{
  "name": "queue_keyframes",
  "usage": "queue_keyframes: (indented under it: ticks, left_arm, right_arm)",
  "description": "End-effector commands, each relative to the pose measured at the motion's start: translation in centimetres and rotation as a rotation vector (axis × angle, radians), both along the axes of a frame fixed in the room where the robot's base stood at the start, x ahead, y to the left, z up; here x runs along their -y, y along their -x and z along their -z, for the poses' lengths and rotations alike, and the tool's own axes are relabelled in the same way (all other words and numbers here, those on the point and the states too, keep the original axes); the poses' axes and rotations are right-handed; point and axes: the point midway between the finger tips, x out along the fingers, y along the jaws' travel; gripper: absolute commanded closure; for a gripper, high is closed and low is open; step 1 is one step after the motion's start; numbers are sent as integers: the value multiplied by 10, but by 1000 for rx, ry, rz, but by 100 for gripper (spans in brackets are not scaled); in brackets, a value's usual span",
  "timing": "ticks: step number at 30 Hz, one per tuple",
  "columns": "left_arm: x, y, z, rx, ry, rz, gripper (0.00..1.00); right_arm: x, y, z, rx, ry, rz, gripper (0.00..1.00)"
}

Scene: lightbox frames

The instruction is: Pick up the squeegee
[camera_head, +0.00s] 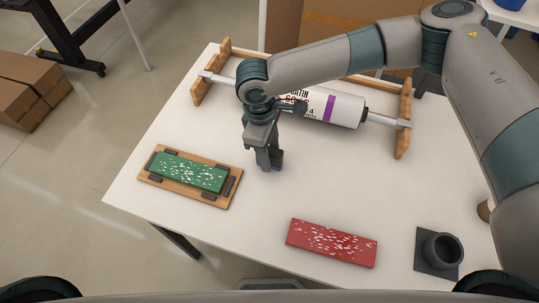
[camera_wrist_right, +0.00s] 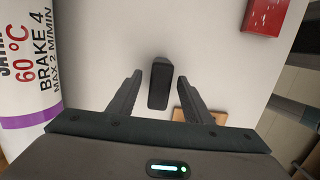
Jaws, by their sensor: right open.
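A dark block (camera_wrist_right: 160,84) lies between the two fingers in the right wrist view, with pale gaps to each finger. It is probably the squeegee, but its full shape is hidden. In the head view a dark piece (camera_head: 278,160) shows beside the fingertips, low over the table. My right gripper (camera_head: 267,160) points down in front of the printed roll. Its fingers are apart around the block in the wrist view (camera_wrist_right: 159,90), and no contact shows. My left gripper is not in view.
A white roll (camera_head: 335,108) sits in a wooden stand (camera_head: 404,118) behind the gripper. A green flecked slab (camera_head: 188,170) lies on a wooden board (camera_head: 207,199) at left. A red flecked slab (camera_head: 331,243) and a dark cup (camera_head: 442,250) are in front. The white table (camera_head: 260,205) is clear between.

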Motion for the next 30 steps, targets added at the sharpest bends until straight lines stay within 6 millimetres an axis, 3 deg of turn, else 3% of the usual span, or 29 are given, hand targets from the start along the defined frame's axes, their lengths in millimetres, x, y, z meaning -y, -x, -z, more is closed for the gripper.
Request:
queue_keyframes:
  ticks: [7,12,13,23,30]
  left_arm:
    - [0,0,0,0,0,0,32]
    - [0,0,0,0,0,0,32]
    - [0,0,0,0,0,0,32]
    - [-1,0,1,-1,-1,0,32]
    - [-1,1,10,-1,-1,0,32]
  right_arm:
    - [0,0,0,0,0,0,57]
    - [0,0,0,0,0,0,98]
    - [0,0,0,0,0,0,100]
    - [0,0,-2,0,-1,0,100]
    - [0,-1,-19,3,-2,0,100]
